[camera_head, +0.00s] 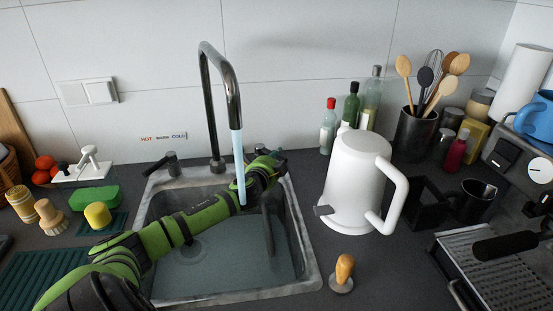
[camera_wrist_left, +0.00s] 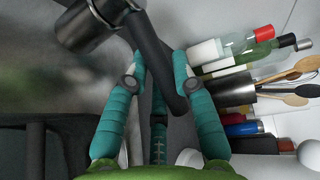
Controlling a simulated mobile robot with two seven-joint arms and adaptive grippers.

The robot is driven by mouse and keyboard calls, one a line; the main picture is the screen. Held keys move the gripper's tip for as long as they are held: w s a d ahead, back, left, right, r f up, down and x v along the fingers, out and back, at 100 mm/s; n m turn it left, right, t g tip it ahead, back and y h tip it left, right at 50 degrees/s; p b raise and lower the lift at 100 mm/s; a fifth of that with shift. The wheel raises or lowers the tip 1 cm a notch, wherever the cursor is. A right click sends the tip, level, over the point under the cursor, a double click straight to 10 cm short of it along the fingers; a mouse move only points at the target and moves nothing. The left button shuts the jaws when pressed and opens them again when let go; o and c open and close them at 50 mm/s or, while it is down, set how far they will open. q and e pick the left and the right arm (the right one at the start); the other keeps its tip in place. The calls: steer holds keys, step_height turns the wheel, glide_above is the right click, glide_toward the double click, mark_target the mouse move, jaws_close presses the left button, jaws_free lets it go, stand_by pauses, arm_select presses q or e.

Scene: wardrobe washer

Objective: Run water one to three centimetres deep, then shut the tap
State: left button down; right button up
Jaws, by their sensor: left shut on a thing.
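The grey stone-rimmed sink (camera_head: 305,262) stands at the middle of the counter. A pale blue stream of water (camera_head: 239,165) runs from the tall chrome tap (camera_head: 207,95) toward the basin, where it meets the line of my left arm. The basin floor and round drain look greenish; the water depth cannot be read. My left gripper (camera_head: 276,162) reaches across the basin to its back right corner. In the left wrist view, its teal fingers (camera_wrist_left: 158,85) are shut on a dark tap lever (camera_wrist_left: 155,60), which joins a metal cylinder (camera_wrist_left: 85,25). My right gripper is out of view.
A second dark handle (camera_head: 173,163) stands behind the sink's left corner, below a HOT/WARM/COLD wall label (camera_head: 163,137). A green sponge (camera_head: 95,196) lies left.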

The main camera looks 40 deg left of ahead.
arm_select(q)
steer(key=shift+s, duration=0.1)
steer(key=shift+s+a+f+m+t+h, duration=0.15)
steer(key=shift+s+m+h, duration=0.2)
steer(key=shift+m+h, duration=0.3)
steer(key=shift+s+r+m+t+h, duration=0.15)
steer(key=shift+s+m+h, duration=0.25)
steer(key=shift+h, duration=0.35)
steer(key=shift+s+a+f+m+h, duration=0.1)
steer(key=shift+s+m+h, duration=0.05)
steer(key=shift+m+h, duration=0.35)
steer(key=shift+s+a+f+m+h, duration=0.1)
steer(key=shift+s+m+h, duration=0.05)
steer(key=shift+m+h, duration=0.3)
steer(key=m+h, duration=0.1)
steer(key=s+h+b, duration=0.1)
steer(key=h, duration=0.1)
steer(key=shift+a+m+b, duration=0.25)
steer(key=shift+m+b, duration=0.05)
steer(key=shift+m, duration=0.1)
steer(key=shift+s+a+m+h+b, duration=0.15)
steer(key=shift+s+m+h+b, duration=0.25)
steer(key=shift+m+h+b, duration=0.4)
steer(key=shift+s+a+r+h+b, duration=0.15)
steer(key=shift+h+b, duration=0.15)
steer(key=shift+h, duration=0.25)
